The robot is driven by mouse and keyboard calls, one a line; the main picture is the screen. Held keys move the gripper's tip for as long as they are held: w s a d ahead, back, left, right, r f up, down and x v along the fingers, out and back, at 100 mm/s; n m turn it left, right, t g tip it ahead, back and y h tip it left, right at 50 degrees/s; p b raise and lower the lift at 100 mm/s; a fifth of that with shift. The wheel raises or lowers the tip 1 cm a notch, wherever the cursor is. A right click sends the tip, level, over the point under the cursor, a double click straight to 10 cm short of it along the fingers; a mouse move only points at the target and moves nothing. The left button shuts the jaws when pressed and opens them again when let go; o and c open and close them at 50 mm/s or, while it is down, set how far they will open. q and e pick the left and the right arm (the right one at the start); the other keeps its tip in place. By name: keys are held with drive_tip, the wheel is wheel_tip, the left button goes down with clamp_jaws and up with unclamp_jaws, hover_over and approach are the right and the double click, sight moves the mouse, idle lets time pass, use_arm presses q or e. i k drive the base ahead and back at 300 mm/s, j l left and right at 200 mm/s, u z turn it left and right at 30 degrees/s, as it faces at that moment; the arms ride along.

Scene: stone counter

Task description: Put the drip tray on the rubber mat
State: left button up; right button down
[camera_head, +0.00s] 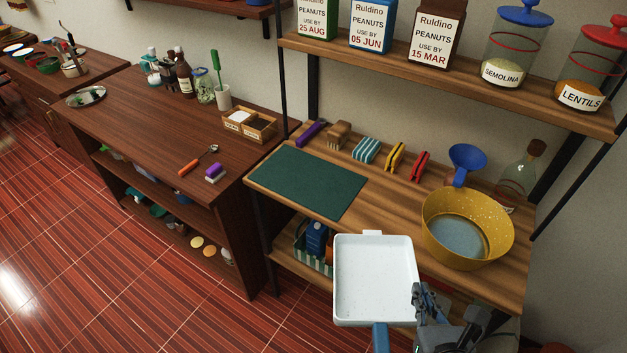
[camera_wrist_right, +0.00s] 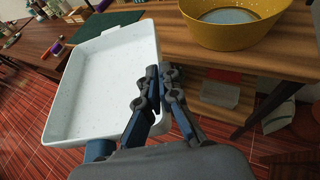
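The drip tray (camera_head: 375,280) is a white, shallow, square tray with a small tab on its far rim. It is held in the air in front of the wooden shelf and fills the left of the right wrist view (camera_wrist_right: 105,90). My right gripper (camera_head: 418,298) is at the tray's right wall, its fingers closed on that wall (camera_wrist_right: 160,78). The rubber mat (camera_head: 308,183) is a flat dark green rectangle at the shelf's left end, bare, up and left of the tray. Part of it shows in the wrist view (camera_wrist_right: 105,24). My left gripper is not in view.
A yellow bowl (camera_head: 467,228) stands right of the mat on the shelf. Behind are a blue funnel (camera_head: 466,157), a glass bottle (camera_head: 520,178) and several brushes and clips. An upper shelf (camera_head: 450,80) with jars overhangs the back. A dark upright (camera_head: 282,75) rises at the mat's left.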

sight(310, 178)
drive_tip(key=i+j+z, duration=0.1)
drive_tip(key=z, duration=0.35)
drive_tip(key=j+z, duration=0.45)
drive_tip(key=i+j+z, duration=0.1)
drive_tip(key=z, duration=0.3)
drive_tip(key=j+z, duration=0.15)
drive_tip(key=j, duration=0.35)
drive_tip(key=j+z, duration=0.15)
drive_tip(key=j, duration=0.4)
drive_tip(key=k+j+z, duration=0.15)
drive_tip(key=j, duration=0.35)
drive_tip(key=j+z, duration=0.15)
drive_tip(key=j, duration=0.35)
drive_tip(key=k+j+z, duration=0.15)
drive_tip(key=j, duration=0.35)
drive_tip(key=k+j, duration=0.1)
drive_tip(key=j, duration=0.3)
drive_tip(key=k+j, duration=0.1)
drive_tip(key=j, duration=0.35)
drive_tip(key=k+j, duration=0.1)
drive_tip(key=j, duration=0.75)
drive_tip(key=k, duration=0.05)
